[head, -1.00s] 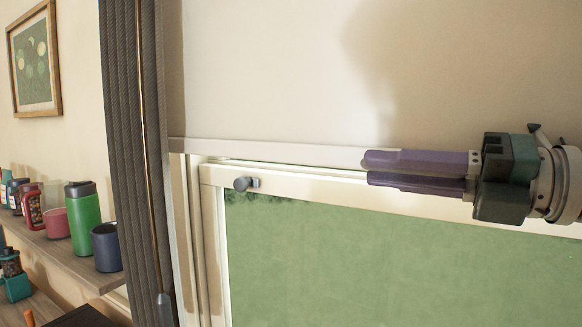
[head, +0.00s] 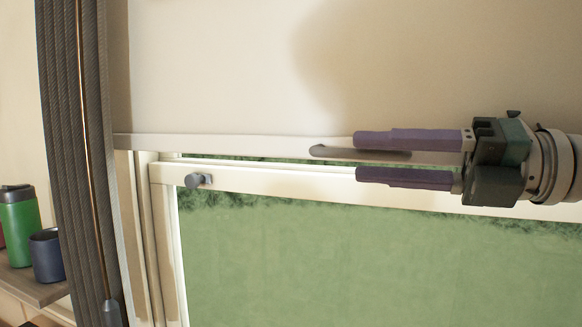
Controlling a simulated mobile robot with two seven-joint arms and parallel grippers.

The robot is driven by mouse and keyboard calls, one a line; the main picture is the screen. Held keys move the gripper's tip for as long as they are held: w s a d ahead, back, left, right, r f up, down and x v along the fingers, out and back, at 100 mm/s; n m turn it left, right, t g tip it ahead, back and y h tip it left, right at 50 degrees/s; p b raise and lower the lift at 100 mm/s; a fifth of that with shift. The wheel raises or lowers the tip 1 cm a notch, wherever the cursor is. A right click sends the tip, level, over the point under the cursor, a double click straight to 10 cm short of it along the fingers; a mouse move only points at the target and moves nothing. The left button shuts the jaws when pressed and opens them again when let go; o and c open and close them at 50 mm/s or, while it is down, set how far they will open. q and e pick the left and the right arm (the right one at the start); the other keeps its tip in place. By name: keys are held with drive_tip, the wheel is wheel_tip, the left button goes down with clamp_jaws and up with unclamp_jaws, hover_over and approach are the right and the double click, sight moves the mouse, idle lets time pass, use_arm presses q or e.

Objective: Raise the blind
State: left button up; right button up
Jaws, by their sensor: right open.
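The cream blind (head: 220,70) hangs over the upper part of the window in the head view. Its white bottom bar (head: 220,144) lies just above the top of the window frame. My right gripper (head: 357,157) comes in from the right, open, with purple fingers one above the other. The upper finger overlaps the bar's upper edge and the lower finger is below the bar. A grey elongated shape shows on the bar between them; I cannot tell if it is a shadow. I cannot tell whether the fingers touch the bar. My left gripper is not in view.
The window frame (head: 260,190) has a grey knob (head: 198,181) at its upper left. A dark curtain (head: 65,130) with a thin cord hangs at the left. Beyond it, a green bottle (head: 20,230) and a blue cup (head: 47,255) stand on a shelf.

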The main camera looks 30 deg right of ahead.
drive_tip(key=shift+b+v, duration=0.55)
drive_tip(key=shift+v, duration=2.2)
